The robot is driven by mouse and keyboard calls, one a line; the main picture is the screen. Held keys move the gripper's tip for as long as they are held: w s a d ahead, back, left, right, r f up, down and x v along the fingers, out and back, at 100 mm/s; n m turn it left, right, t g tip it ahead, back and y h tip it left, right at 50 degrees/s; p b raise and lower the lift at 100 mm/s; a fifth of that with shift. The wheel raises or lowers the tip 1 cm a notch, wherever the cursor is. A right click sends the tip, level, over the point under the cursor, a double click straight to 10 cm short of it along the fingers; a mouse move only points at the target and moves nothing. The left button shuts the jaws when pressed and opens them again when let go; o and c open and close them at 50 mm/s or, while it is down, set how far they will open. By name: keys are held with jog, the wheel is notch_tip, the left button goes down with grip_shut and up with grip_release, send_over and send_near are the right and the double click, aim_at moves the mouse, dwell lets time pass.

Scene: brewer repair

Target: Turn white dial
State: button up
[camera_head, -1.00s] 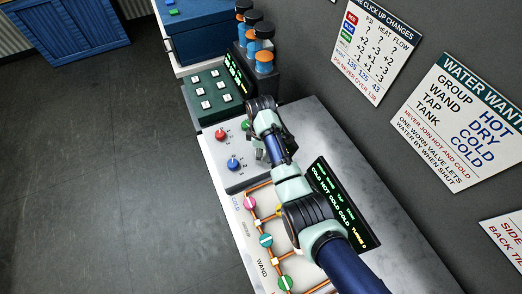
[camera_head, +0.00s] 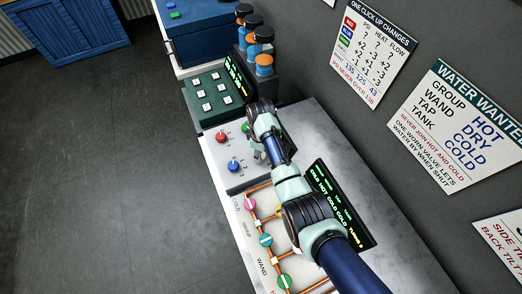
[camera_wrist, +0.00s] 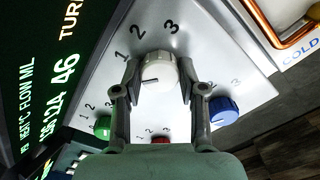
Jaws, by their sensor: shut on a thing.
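The white dial (camera_wrist: 158,72) sits on a light grey panel in the wrist view, with the numbers 1, 2 and 3 printed beside it. A dark line marks its face, running toward the left. My gripper (camera_wrist: 158,85) is shut on the dial, one finger on each side. In the head view my gripper (camera_head: 260,155) is over the panel, and the white dial is mostly hidden there by the gripper.
Close by on the panel are a blue dial (camera_wrist: 223,110), a red dial (camera_wrist: 160,140) and a green dial (camera_wrist: 103,127). A lit display (camera_wrist: 45,70) adjoins the panel. Orange pipes with coloured valves (camera_head: 266,240) run nearby. Wall signs (camera_head: 470,125) hang at right.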

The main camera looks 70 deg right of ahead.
jog(key=m+p, duration=0.2)
jog(key=m, duration=0.3)
jog(key=shift+m, duration=0.3)
dwell(0.4)
jog(key=o, duration=1.1)
jog(key=shift+o, duration=0.2)
notch_tip(320, 180, up, 12)
